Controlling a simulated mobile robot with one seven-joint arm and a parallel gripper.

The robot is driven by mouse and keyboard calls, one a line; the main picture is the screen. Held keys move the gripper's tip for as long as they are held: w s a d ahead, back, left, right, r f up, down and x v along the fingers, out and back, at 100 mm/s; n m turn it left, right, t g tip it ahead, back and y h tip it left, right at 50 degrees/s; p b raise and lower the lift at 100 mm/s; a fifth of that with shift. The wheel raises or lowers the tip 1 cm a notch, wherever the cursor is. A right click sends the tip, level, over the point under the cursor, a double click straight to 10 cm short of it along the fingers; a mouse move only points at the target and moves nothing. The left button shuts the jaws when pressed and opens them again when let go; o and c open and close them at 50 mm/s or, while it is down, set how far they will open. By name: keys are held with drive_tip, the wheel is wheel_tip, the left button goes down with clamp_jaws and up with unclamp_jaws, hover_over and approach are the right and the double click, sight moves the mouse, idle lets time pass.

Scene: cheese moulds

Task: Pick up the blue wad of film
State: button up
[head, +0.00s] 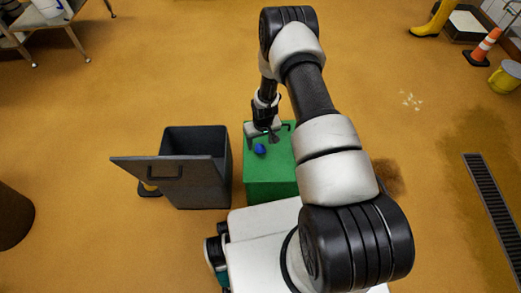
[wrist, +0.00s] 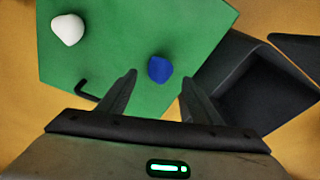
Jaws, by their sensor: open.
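The blue wad of film (head: 260,149) lies on the top of a green box (head: 270,185). In the wrist view the blue wad (wrist: 160,69) shows just beyond the fingertips, roughly between them and a little nearer the left one. My gripper (head: 264,137) is over the green top beside the wad. In the wrist view my gripper (wrist: 158,77) has its two fingers spread apart with nothing between them. I cannot tell the exact height of the fingertips above the green top.
A white lump (wrist: 68,29) and a black hooked handle (wrist: 85,90) are on the green top. A dark open bin (head: 200,190) with a tilted lid stands close on the left. Orange floor is free beyond. A drain grate (head: 492,200) lies at the right.

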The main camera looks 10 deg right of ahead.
sight(261, 146)
drive_tip(key=f, duration=0.3)
drive_tip(key=f+b, duration=0.1)
drive_tip(key=shift+w+d+f, duration=0.1)
drive_tip(key=shift+w+f, duration=0.05)
drive_tip(key=shift+w, duration=0.1)
drive_tip(key=c, duration=1.1)
drive_tip(key=shift+o, duration=0.2)
